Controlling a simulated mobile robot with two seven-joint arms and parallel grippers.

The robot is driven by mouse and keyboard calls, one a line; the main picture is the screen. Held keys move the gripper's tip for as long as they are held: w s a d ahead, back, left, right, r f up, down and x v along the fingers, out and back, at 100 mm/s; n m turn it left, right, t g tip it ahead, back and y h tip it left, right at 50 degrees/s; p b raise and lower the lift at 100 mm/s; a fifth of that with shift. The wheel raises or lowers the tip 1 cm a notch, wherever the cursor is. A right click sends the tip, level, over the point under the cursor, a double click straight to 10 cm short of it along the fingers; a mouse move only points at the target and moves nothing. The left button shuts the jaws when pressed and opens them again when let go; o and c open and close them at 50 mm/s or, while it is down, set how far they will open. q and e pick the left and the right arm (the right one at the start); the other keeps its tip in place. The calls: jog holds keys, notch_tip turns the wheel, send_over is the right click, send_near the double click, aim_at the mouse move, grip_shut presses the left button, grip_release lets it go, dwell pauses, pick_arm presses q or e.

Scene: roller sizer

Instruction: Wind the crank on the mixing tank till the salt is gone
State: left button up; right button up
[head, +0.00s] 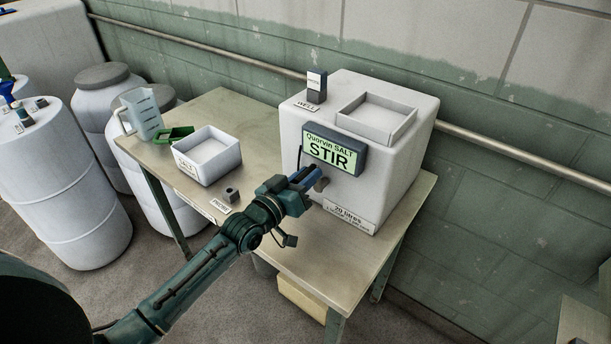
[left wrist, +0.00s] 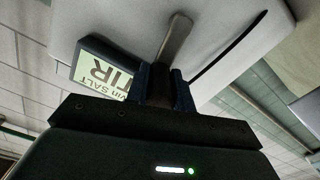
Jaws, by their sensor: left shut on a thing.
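The mixing tank (head: 400,165) is a white box on the table with an open square hopper (head: 377,118) on top. Its lit green display (head: 333,154) reads "Quorvin SALT STIR". The crank (head: 322,184) is on the tank's front, below the display, mostly hidden by my left gripper (head: 309,180). In the left wrist view, the grey crank arm (left wrist: 177,38) runs from the tank to between my left gripper's blue fingers (left wrist: 161,83), which are shut on the crank's handle. My right gripper is not in view.
A white salt tray (head: 229,164), a green scoop (head: 175,135), a clear jug (head: 142,113) and a small dark block (head: 231,195) stand on the table (head: 310,270) left of the tank. A small dark-and-white item (head: 316,87) stands at "WELL". White drums (head: 75,190) stand at left.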

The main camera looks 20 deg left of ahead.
pick_arm(q)
jog(key=o, duration=1)
jog(key=shift+s+a+f, duration=0.1)
jog(key=shift+s, duration=0.4)
jog(key=b+v, duration=0.1)
jog(key=v, duration=1.1)
jog(key=shift+s, duration=0.1)
jog(key=s+d+f+m+g+y, duration=0.1)
jog(key=s+d+f+g, duration=0.1)
jog(key=s+f, duration=0.3)
jog(key=s+d+f+m+g+y, duration=0.1)
jog(key=s+d+f+g, duration=0.1)
jog(key=s+f, duration=0.2)
jog(key=s+d+f+m+g+y, duration=0.1)
jog(key=s+d+f+g, duration=0.1)
jog(key=s+f, duration=0.3)
jog(key=shift+s+d+f+g, duration=0.1)
jog(key=shift+f, duration=0.6)
jog(key=shift+s+d+f+g, duration=0.1)
jog(key=shift+s+d+f, duration=0.05)
jog(key=shift+f, duration=0.5)
jog(key=shift+s+d+f+g, duration=0.1)
jog(key=shift+f, duration=0.6)
